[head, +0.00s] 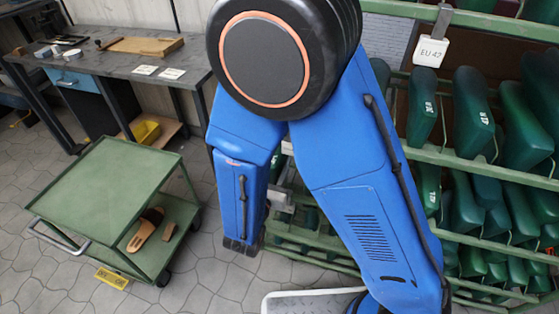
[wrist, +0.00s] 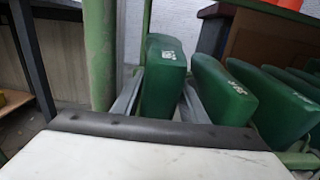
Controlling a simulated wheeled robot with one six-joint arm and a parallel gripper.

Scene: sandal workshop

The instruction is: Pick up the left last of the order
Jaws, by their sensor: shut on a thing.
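In the wrist view my gripper (wrist: 160,100) is shut on a green last (wrist: 166,62), with one grey finger on each side of it. The last stands upright at the left end of a row, next to a green rack post (wrist: 101,55). It carries a small white marking that I cannot read. More green lasts (wrist: 222,92) stand to its right, apart from it. In the head view my blue arm covers much of the rack's left part, and the held last cannot be made out. Green lasts (head: 422,108) fill the rack (head: 470,160) on the right.
A white "EU 42" tag (head: 432,51) hangs on the rack's upper rail. A green trolley (head: 105,180) stands at left, with a sandal (head: 146,229) and a small brown block (head: 168,231) on its lower shelf. A workbench (head: 110,62) stands behind. Tiled floor is free in front.

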